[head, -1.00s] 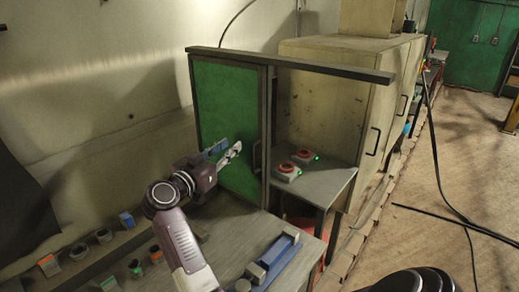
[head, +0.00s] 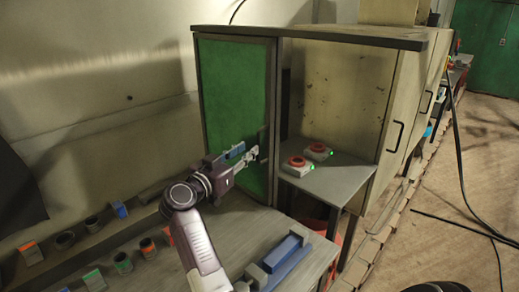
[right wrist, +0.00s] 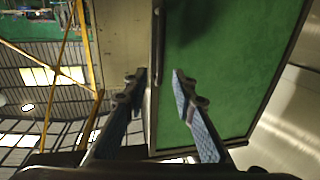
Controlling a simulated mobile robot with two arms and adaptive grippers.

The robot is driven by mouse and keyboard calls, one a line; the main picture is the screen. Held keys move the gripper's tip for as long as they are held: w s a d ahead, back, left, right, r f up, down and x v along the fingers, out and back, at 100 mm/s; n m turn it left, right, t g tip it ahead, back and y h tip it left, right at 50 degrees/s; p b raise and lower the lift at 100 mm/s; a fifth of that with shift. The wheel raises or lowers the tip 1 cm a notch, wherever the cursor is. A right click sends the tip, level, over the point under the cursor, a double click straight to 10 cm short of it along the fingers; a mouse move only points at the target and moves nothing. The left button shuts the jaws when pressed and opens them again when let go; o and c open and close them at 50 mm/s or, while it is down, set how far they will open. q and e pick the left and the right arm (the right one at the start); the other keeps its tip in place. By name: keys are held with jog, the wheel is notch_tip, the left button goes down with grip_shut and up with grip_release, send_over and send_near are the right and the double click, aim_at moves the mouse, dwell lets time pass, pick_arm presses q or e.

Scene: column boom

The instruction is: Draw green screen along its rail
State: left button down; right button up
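The green screen (head: 232,95) is an upright panel in a dark frame under a dark rail (head: 330,37). It covers the left part of the bay, and the right part is open. A dark handle (head: 263,140) stands on its right frame edge. My right gripper (head: 252,155) is at that handle. In the right wrist view the green screen (right wrist: 235,60) fills the right side. The gripper's fingers (right wrist: 158,85) are apart there, one on each side of the dark handle bar (right wrist: 158,45). I cannot tell whether either finger touches it. My left gripper is not in view.
A small grey table (head: 340,182) with two red-topped devices (head: 298,165) stands right of the screen. A workbench (head: 235,235) with a blue fixture (head: 287,255) lies in front. Pale cabinets (head: 398,110) stand at right. A black cable (head: 457,140) hangs over open floor.

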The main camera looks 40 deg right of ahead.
jog(key=p, duration=0.2)
send_over(259, 160)
jog(key=shift+w+d, duration=0.2)
jog(key=shift+w, duration=0.05)
jog(key=shift+c, duration=0.2)
grip_shut()
